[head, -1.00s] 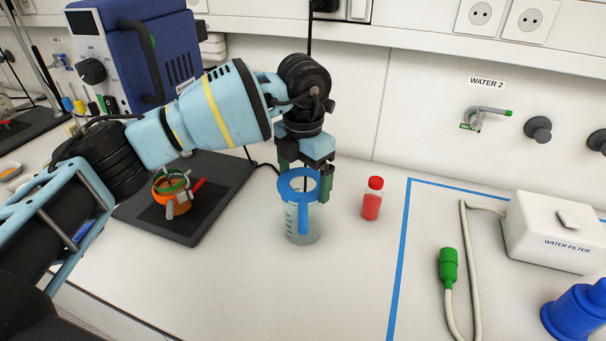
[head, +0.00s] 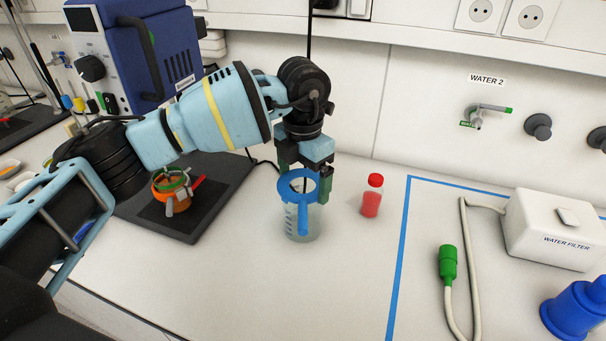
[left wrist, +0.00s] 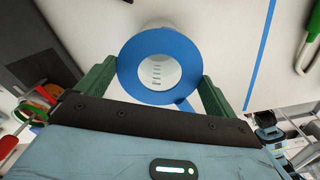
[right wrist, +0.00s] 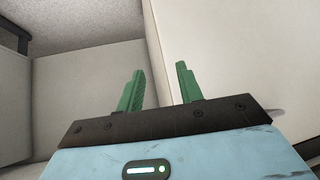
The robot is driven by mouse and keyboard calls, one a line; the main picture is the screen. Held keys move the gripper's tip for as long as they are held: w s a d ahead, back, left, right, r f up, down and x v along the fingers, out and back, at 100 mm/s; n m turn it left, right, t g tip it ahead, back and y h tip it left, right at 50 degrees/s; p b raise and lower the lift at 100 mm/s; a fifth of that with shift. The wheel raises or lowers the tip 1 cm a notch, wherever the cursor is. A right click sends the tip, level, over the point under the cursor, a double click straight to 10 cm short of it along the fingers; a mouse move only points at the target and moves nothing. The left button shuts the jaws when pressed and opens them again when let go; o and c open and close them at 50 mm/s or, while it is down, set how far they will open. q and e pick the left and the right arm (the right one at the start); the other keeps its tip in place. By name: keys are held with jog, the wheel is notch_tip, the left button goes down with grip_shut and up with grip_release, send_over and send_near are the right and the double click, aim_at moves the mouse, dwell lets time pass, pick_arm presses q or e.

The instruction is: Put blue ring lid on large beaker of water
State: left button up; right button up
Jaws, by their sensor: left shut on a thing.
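The blue ring lid (head: 297,200) is a flat ring with a tab that hangs down in front of the beaker in the head view. My left gripper (head: 305,181) is shut on it, one finger on each side of the rim. The large beaker of water (head: 291,222) stands upright on the bench right beneath the ring. In the left wrist view the ring (left wrist: 128,85) lies between the fingers (left wrist: 160,82), with the beaker's graduation marks showing through its hole. I cannot tell whether the ring touches the beaker's rim. My right gripper (right wrist: 160,75) is open and empty.
A red-capped bottle (head: 373,197) stands just right of the beaker. An orange vessel (head: 172,200) sits on a dark plate (head: 218,201) at left. A water filter (head: 550,230), green connector (head: 447,265) and blue tape (head: 398,265) are at right. The front bench is clear.

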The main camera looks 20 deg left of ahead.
pick_arm(q)
jog(key=shift+f, duration=0.15)
jog(key=o, duration=0.6)
jog(key=shift+o, duration=0.2)
notch_tip(320, 180, up, 8)
jog(key=shift+f, duration=0.15)
dwell(0.4)
